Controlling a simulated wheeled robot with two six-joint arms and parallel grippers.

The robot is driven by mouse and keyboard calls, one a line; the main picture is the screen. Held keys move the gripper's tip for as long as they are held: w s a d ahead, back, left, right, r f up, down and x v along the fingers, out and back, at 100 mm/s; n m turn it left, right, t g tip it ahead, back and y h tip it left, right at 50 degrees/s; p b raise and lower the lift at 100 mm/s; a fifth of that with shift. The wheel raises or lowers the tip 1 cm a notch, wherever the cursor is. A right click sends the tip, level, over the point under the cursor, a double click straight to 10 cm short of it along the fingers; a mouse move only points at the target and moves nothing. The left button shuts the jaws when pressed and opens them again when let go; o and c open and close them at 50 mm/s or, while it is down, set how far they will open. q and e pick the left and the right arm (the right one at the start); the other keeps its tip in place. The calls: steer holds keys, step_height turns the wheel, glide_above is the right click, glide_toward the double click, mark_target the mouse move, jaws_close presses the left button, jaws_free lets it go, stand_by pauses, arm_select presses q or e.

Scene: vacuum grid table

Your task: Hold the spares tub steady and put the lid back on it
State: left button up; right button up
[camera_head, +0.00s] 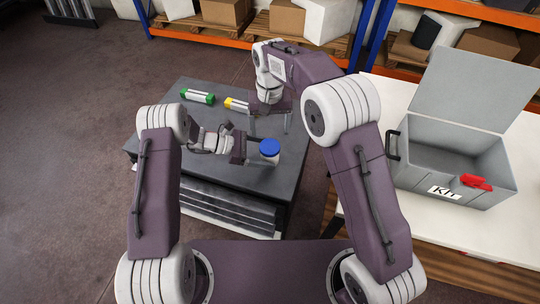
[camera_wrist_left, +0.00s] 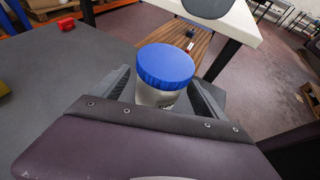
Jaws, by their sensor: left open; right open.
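The spares tub (camera_head: 269,160) is a small pale round tub standing upright near the right edge of the dark grey table. Its blue lid (camera_head: 269,146) sits on top of it and looks level; whether it is fully seated I cannot tell. In the left wrist view the lid (camera_wrist_left: 165,66) covers the tub's mouth, and the pale tub wall (camera_wrist_left: 157,97) shows below. My left gripper (camera_head: 262,149) is open, with one finger on each side of the tub; contact is not clear. My right gripper (camera_head: 270,126) is open and empty, fingers pointing down, just behind the tub.
A red object (camera_wrist_left: 66,23) shows in the left wrist view. An open grey kit box (camera_head: 455,150) stands on a white bench to the right.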

arm_select(q)
steer(key=shift+d+f, duration=0.3)
steer(key=shift+d, duration=0.35)
jaws_close()
arm_select(e)
steer(key=n, duration=0.3)
steer(key=shift+n, duration=0.4)
steer(key=n, duration=1.4)
steer(key=shift+f, duration=0.1)
